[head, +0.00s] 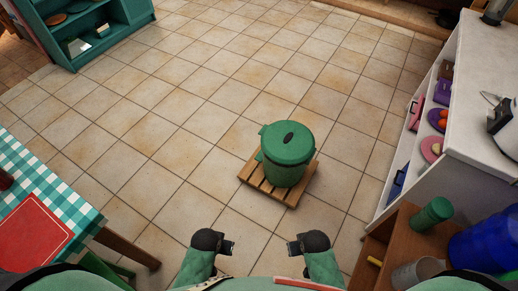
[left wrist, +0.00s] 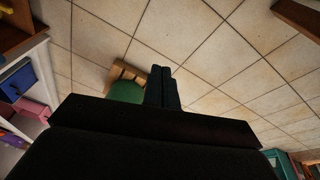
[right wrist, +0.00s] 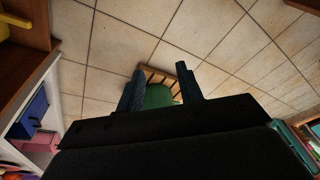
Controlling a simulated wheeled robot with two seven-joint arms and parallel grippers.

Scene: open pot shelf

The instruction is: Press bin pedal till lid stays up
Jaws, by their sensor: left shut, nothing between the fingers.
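A green pedal bin (head: 287,157) stands upright on a small wooden slatted pallet (head: 249,180) on the tiled floor. Its green lid (head: 287,148) lies down on top. I cannot make out the pedal. My left gripper (head: 230,247) is shut and empty, well short of the bin. My right gripper (head: 292,247) is open and empty beside it, also apart from the bin. In the left wrist view the shut fingers (left wrist: 163,70) hide part of the bin (left wrist: 125,92). In the right wrist view the bin (right wrist: 160,96) shows between the spread fingers (right wrist: 160,80).
A table with a checked cloth (head: 65,180) stands at the left, a white shelf unit (head: 470,110) at the right. A brown wooden shelf (head: 398,235) is at the lower right. A teal shelf (head: 110,38) is at the far left. The floor around the bin is clear.

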